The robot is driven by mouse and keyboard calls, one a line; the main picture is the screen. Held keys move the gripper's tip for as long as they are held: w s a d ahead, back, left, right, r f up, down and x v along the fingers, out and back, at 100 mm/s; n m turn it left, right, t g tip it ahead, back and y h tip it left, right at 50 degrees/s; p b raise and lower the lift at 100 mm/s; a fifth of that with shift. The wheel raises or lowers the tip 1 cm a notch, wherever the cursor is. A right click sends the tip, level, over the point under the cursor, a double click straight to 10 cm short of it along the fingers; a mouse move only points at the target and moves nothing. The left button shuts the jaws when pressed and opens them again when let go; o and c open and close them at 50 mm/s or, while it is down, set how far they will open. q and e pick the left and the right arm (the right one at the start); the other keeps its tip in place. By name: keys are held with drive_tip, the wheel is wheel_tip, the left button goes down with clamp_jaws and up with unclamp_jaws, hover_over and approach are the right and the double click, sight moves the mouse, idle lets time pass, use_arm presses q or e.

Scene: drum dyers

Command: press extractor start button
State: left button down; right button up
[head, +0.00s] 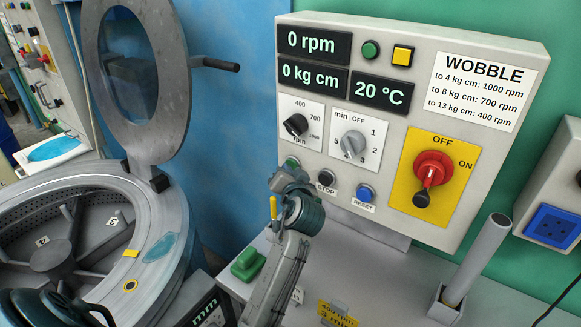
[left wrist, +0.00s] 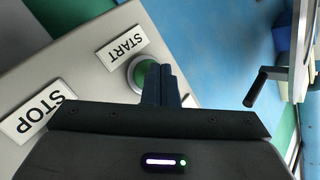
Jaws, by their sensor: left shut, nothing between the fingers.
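The grey control panel (head: 415,55) stands in front of me. Its green start button (head: 292,162) shows just above my left gripper (head: 288,178), partly hidden by it. In the left wrist view, the green button (left wrist: 139,74) sits below the START label (left wrist: 123,47) in a pale ring. My left gripper's fingers (left wrist: 160,84) are shut with nothing between them and cover the right part of the button. The tips are at or very close to the button; I cannot tell whether they touch it. My right gripper is not in view.
The black STOP button (head: 327,177) and blue RESET button (head: 365,193) are close to the right. A red switch (head: 433,170) is on a yellow plate. The open extractor drum (head: 160,285) and its raised lid (head: 170,105) stand at left. A metal tube (head: 484,255) stands at right.

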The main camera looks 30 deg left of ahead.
use_arm(q)
drive_tip(key=shift+s, duration=0.1)
idle(0.3)
drive_tip(key=shift+s+p, duration=0.3)
drive_tip(key=shift+s, duration=0.45)
drive_tip(key=s, duration=0.3)
drive_tip(key=s+p, duration=0.1)
drive_tip(key=s, duration=0.1)
drive_tip(key=shift+a, duration=0.25)
idle(0.5)
